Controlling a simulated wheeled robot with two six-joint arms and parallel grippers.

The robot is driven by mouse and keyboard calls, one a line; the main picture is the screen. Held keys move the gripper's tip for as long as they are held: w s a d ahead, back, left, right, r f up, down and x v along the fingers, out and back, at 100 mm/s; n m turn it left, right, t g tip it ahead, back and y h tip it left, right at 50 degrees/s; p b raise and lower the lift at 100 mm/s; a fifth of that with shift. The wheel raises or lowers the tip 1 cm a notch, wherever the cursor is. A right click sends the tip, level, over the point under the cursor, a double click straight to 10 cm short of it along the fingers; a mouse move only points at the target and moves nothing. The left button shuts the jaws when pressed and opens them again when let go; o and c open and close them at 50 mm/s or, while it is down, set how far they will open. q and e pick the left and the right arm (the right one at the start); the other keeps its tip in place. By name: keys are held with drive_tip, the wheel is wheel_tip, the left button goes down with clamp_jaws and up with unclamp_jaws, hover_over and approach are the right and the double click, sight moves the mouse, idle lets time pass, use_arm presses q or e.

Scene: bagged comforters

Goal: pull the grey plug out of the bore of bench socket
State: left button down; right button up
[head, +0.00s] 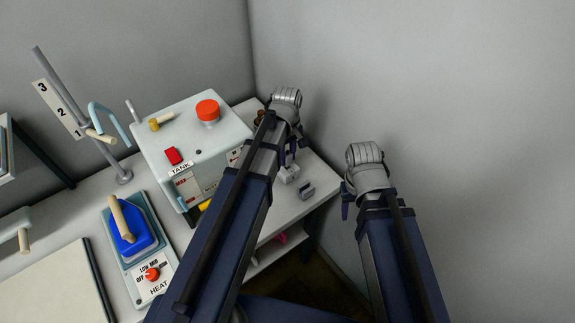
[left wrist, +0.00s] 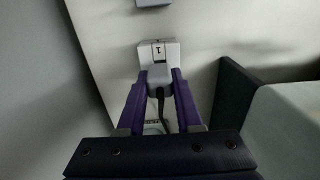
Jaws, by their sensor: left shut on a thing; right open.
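The grey plug (left wrist: 160,75) sits between the purple fingertips of my left gripper (left wrist: 160,82) in the left wrist view, with a dark cord running back from it. The bench socket, a white block (left wrist: 158,50) marked 1, is directly beyond the plug, and the two meet in the picture. How deep the plug sits in the bore is hidden. In the head view, my left gripper (head: 289,158) is low at the white block (head: 287,174), and the arm hides most of the plug. My right gripper (head: 345,203) is open and empty, to the right past the bench edge.
A small grey block (head: 306,191) lies near the bench's right edge. The TANK box (head: 190,140) with a red knob stands left of my left arm. A HEAT unit (head: 150,285) with a blue iron (head: 130,235) is further left. Walls close off the back and right.

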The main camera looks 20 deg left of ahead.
use_arm(q)
drive_tip(key=shift+r, duration=0.15)
drive_tip(key=shift+r+p, duration=1)
drive_tip(key=shift+p, duration=0.1)
drive_tip(key=shift+s+f, duration=0.1)
drive_tip(key=shift+s, duration=0.05)
